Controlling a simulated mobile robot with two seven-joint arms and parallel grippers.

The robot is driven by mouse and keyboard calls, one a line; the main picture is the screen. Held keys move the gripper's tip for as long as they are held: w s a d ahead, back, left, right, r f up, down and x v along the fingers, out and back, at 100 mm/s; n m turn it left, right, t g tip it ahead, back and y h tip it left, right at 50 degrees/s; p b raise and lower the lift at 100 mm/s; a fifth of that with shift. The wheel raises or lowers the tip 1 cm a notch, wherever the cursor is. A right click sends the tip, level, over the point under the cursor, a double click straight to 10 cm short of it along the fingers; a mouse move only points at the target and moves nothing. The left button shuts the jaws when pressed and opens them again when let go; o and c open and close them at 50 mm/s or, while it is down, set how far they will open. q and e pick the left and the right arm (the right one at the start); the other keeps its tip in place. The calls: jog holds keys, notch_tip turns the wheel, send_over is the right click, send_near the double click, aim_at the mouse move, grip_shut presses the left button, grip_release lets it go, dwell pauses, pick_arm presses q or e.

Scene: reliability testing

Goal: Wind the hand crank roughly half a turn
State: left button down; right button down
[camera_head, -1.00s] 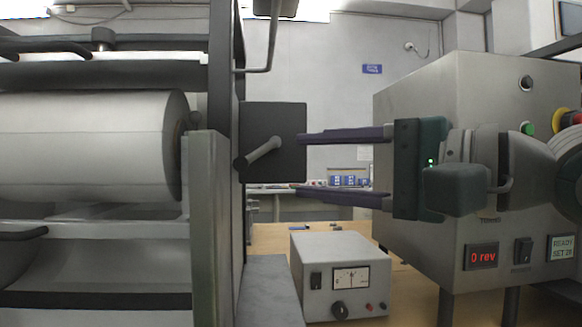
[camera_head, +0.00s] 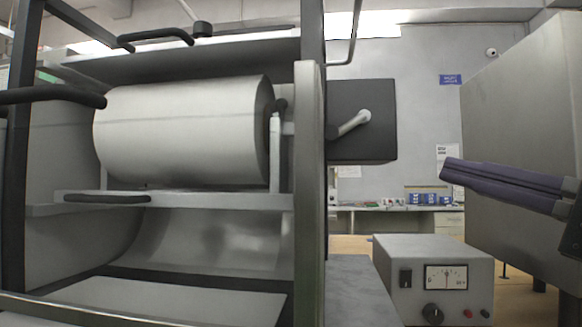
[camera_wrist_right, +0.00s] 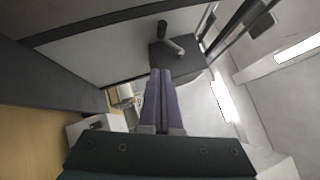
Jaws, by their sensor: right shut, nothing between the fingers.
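The hand crank (camera_head: 352,124) is a pale grey arm with a dark knob at its lower left end. It sits on the face of a dark square box (camera_head: 380,140) at the right side of the roller machine. My right gripper (camera_head: 446,171) comes in from the right edge, shut and empty, with its dark purple fingers apart from the crank. In the right wrist view, the closed fingers (camera_wrist_right: 160,72) point toward the dark box (camera_wrist_right: 184,60), and the crank (camera_wrist_right: 172,40) shows above and beyond their tips. My left gripper is not in view.
The machine's frame post (camera_head: 310,190) and large white roll (camera_head: 185,130) fill the left. A grey meter box (camera_head: 433,300) stands on the table below the crank. A tall grey cabinet (camera_head: 520,130) stands at the right. Free space lies between the fingers and crank.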

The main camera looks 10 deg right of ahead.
jog(key=p, duration=0.5)
send_near(341, 136)
jog(key=w, duration=0.2)
jog(key=shift+w+a+r+p, duration=0.3)
jog(key=shift+a+p, duration=0.2)
jog(key=shift+w+a+r+p, duration=0.3)
jog(key=shift+w+a+p, duration=0.05)
jog(key=shift+a+p, duration=0.15)
jog(key=shift+w+a, duration=0.15)
jog(key=shift+a, duration=0.6)
jog(key=shift+f, duration=0.1)
